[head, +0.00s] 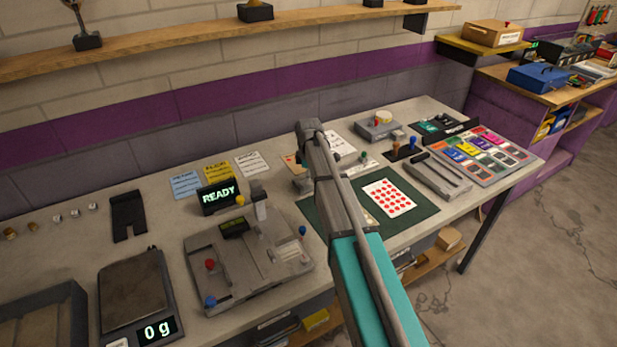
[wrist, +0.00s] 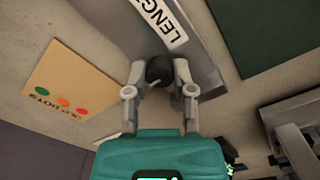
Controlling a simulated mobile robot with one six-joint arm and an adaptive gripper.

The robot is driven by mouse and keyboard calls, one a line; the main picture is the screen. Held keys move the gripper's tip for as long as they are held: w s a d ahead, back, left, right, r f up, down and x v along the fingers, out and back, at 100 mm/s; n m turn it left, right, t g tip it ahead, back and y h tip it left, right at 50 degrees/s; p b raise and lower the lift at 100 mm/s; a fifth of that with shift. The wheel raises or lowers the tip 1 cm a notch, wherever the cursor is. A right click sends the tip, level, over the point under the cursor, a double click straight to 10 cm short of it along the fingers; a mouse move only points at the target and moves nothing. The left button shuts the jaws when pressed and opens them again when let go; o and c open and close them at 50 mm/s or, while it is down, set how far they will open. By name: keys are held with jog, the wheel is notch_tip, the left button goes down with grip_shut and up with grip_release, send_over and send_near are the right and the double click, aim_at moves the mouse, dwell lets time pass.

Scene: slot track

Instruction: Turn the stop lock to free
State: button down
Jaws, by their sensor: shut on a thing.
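In the wrist view, a round black knob (wrist: 159,69) with a small pale mark sits on a grey metal block (wrist: 205,45) with a white label reading "LENG…", the rest cut off. I take the knob for the stop lock, but no lock or free marking is legible. My gripper (wrist: 160,80) has one finger on each side of the knob and is shut on it. In the head view my arm covers the gripper and the knob.
A beige card with coloured dots (wrist: 65,95) lies left of the block in the wrist view. A dark green mat (head: 412,217) holds a red-dotted sheet. A grey fixture (head: 205,250) stands at the left, near a lit "READY" display (head: 218,196) and a scale (head: 135,290).

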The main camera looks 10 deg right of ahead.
jog(key=shift+c, duration=2.3)
grip_release()
jog(key=shift+m, duration=0.4)
